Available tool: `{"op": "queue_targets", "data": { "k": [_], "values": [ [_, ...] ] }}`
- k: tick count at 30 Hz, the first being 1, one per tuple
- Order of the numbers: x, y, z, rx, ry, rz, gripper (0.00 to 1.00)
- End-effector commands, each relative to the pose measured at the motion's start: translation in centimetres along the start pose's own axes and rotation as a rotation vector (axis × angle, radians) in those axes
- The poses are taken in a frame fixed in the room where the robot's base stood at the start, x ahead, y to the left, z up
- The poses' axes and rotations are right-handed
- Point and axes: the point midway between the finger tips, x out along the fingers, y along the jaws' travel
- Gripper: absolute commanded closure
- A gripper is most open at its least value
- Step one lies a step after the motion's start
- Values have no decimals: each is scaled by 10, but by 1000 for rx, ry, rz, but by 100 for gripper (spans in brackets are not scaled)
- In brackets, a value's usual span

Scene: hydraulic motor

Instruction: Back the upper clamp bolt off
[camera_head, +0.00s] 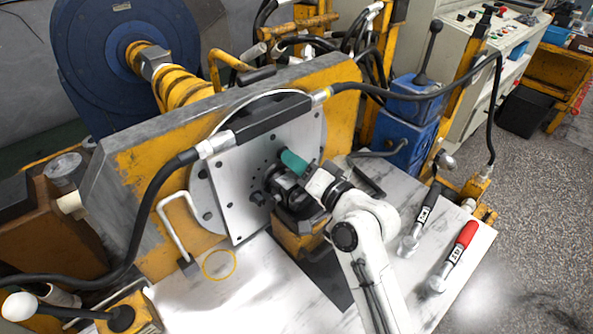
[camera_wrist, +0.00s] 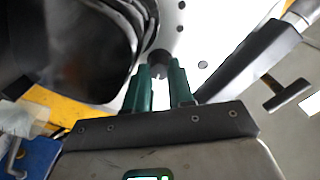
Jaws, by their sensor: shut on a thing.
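The upper clamp bolt shows in the wrist view as a dark round head (camera_wrist: 158,59) against the pale flange plate (camera_wrist: 203,25). My gripper (camera_wrist: 160,67) has its two green fingers on either side of this head and is shut on it. In the head view my gripper (camera_head: 291,160) reaches to the light mounting plate (camera_head: 238,172), just above the dark hydraulic motor (camera_head: 288,192), and hides the bolt there. Another dark bolt or knob (camera_head: 258,198) sticks out of the plate, lower left of the motor.
A yellow ring (camera_head: 219,278) is marked on the pale bench top. Two tools, one black-handled (camera_head: 428,205) and one red-handled (camera_head: 463,240), lie at the bench's right. A bent metal handle (camera_head: 170,202) stands left of the plate. Black hoses (camera_head: 143,222) loop around the plate.

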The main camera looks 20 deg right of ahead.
Motion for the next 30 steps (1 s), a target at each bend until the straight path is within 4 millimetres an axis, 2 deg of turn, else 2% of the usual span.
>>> {"op": "queue_targets", "data": {
  "k": [1, 15, 30],
  "values": [
    [0, 4, 5, -44, -3, 1, 100],
    [0, 4, 4, -456, -5, 2, 100],
    [0, 3, 3, -662, -7, 3, 100]
  ]
}}
